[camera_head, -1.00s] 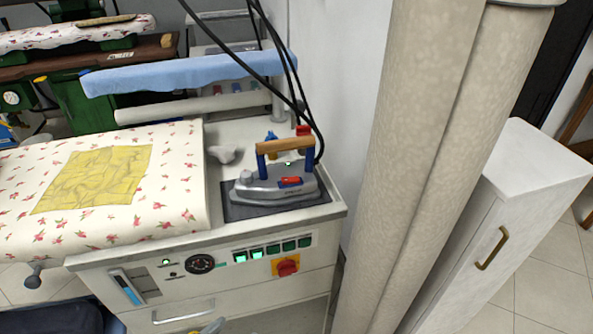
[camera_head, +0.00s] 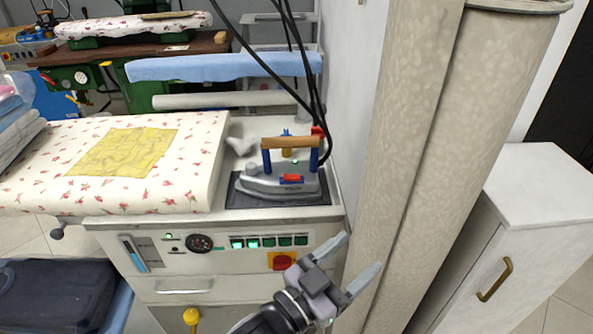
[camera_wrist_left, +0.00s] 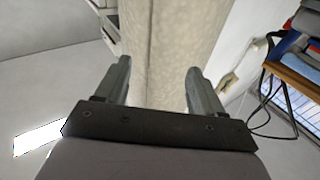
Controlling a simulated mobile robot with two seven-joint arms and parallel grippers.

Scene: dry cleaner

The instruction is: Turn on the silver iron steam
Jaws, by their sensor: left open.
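The silver iron (camera_head: 277,183) stands on a dark rest pad (camera_head: 235,200) at the right end of the ironing station. It has a wooden handle on blue posts, a red switch (camera_head: 291,178) low on its near side and a small green light near the handle. My left gripper (camera_head: 359,262) is open and empty, in front of the station's right edge, lower and to the right of the iron, not touching it. In the left wrist view its two fingers (camera_wrist_left: 158,85) are spread apart with nothing between them. My right gripper is not in view.
The station's front panel has a red knob on a yellow plate (camera_head: 281,261) and several green-lit switches (camera_head: 270,242). Beige fabric rolls (camera_head: 420,150) stand close on the right, beside a white cabinet (camera_head: 520,240). Black cables (camera_head: 300,70) hang above the iron. A floral ironing board (camera_head: 190,180) lies left.

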